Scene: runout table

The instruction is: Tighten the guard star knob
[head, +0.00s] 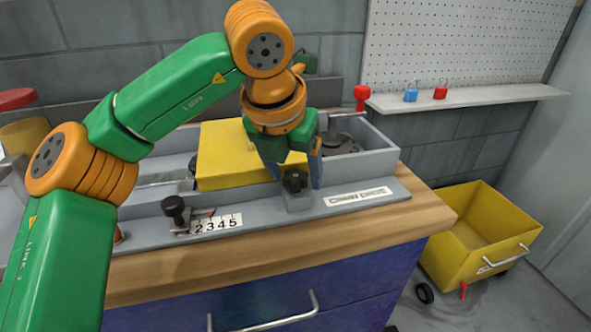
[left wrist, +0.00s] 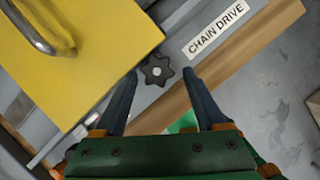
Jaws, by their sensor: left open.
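The guard star knob (head: 295,181) is a black knob on a grey block at the front of the table, beside the yellow guard (head: 226,156). It also shows in the left wrist view (left wrist: 156,70), seen from above with a light centre. My left gripper (head: 294,178) points down over the knob. In the left wrist view its two dark fingers (left wrist: 160,75) are apart, one on each side of the knob, with gaps between; I cannot tell how far their tips are above it. The yellow guard (left wrist: 75,60) lies close to the left finger. My right gripper is not in view.
Another black knob (head: 175,208) stands by a number scale (head: 215,224) at front left. A "CHAIN DRIVE" label (head: 357,196) is right of the star knob. A shelf with padlocks (head: 411,94) is behind. A yellow bin (head: 480,232) stands on the floor at right.

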